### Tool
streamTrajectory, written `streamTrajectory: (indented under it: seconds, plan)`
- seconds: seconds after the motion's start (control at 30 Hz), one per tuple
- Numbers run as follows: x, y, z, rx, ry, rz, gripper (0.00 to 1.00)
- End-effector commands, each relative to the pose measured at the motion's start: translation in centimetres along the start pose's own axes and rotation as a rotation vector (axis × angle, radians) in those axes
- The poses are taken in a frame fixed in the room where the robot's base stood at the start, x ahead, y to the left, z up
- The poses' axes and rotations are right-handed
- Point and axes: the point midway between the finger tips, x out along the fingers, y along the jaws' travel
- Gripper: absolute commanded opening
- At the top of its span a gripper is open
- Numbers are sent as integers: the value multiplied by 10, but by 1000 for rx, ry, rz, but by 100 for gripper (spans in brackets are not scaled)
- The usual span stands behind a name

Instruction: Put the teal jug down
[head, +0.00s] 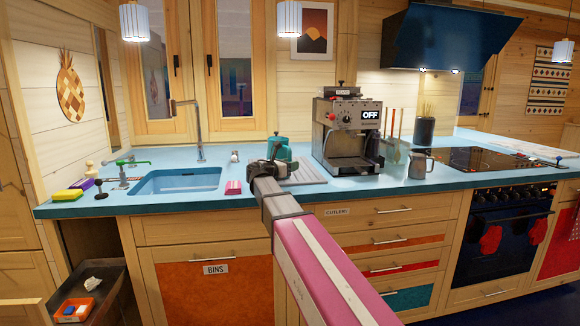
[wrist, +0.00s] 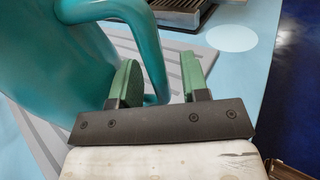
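The teal jug (head: 278,148) stands upright at the back of the blue counter, right of the sink. In the wrist view the jug (wrist: 45,70) fills the left side, over a grey ribbed mat (wrist: 190,62). The same mat shows in the head view (head: 309,174). My gripper (head: 268,168) is at the jug and hides its lower part there. In the wrist view the two green fingers of my gripper (wrist: 162,82) are apart, with the jug's handle between them. A gap shows between the handle and the right finger. The jug's base is out of view.
A coffee machine (head: 347,138) stands just right of the mat, with a metal pitcher (head: 418,166) beyond it. The sink (head: 178,181) is to the left.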

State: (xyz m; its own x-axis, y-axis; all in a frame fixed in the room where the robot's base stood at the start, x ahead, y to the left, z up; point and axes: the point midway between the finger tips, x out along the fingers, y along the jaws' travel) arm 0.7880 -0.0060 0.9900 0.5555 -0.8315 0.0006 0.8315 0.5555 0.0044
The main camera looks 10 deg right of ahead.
Motion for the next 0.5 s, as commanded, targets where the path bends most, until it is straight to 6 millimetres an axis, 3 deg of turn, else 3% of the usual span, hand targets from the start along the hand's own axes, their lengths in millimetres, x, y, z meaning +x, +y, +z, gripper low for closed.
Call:
streamTrajectory:
  seconds: [0.23, 0.5]
  plan:
    - [-7, 0, 2, 0, 0, 1, 42]
    - [-57, -1, 2, 0, 0, 3, 42]
